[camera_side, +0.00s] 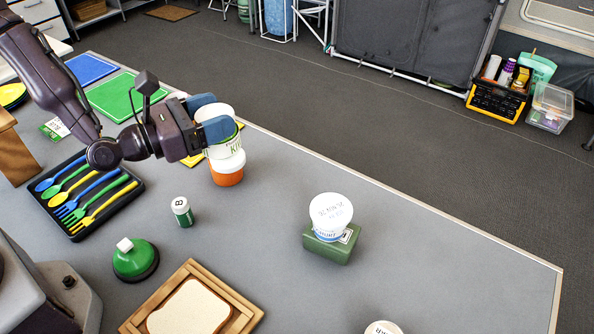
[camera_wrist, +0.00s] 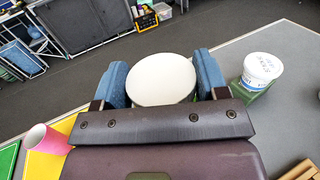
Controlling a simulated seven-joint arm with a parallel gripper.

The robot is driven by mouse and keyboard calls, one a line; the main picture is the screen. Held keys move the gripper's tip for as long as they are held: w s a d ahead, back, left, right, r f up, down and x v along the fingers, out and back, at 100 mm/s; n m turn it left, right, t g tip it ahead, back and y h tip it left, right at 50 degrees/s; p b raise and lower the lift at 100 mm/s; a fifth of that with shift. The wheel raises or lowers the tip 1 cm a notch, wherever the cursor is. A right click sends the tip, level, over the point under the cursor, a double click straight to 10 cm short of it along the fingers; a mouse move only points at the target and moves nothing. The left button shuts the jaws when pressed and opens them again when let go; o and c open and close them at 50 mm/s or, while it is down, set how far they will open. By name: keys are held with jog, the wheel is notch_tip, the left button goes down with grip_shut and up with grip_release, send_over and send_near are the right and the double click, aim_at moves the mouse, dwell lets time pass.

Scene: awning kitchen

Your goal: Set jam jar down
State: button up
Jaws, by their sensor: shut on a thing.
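My gripper (camera_side: 210,118) is shut on the jam jar (camera_side: 223,146), which has a white top and a pale label with green lettering. In the wrist view the jar's round white top (camera_wrist: 163,80) sits between the blue fingers of my gripper (camera_wrist: 162,82). The jar is upright. Directly below it in the side view is an orange container with a white upper part (camera_side: 228,174). I cannot tell whether the two touch.
A white tub (camera_side: 331,212) stands on a green block (camera_side: 331,247) to the right. A green-and-white shaker (camera_side: 182,211), cutlery tray (camera_side: 92,196), green-domed item (camera_side: 135,260) and bread board (camera_side: 245,316) are nearer. A pink cup (camera_wrist: 40,136) is left in the wrist view. The right countertop is mostly clear.

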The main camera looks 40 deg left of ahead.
jog(key=shift+w+d+f+n+t+y, duration=0.2)
jog(key=shift+d+n+y, duration=0.1)
jog(key=shift+d+y, duration=0.2)
jog(key=shift+w+d+f+n+t+y, duration=0.1)
jog(key=shift+d+f+n+y, duration=0.1)
jog(key=shift+d+n+y, duration=0.3)
jog(key=shift+w+d+f+n+y, duration=0.2)
jog(key=shift+d+n+y, duration=0.2)
jog(key=shift+y, duration=0.2)
jog(key=shift+w+f+t+y, duration=0.1)
jog(key=shift+w+t+y, duration=0.15)
jog(key=shift+y, duration=0.25)
jog(key=shift+w+d+f, duration=0.55)
jog(key=shift+w+f, duration=1.6)
jog(key=shift+w, duration=0.05)
jog(key=shift+w+d+f, duration=0.5)
jog(key=shift+w+f, duration=1.6)
jog(key=shift+w, duration=0.15)
jog(key=shift+w+d+f, duration=0.55)
jog(key=shift+w+f, duration=1.6)
jog(key=shift+w, duration=0.05)
jog(key=shift+f, duration=0.15)
jog(key=o, duration=1.1)
jog(key=shift+c, duration=0.2)
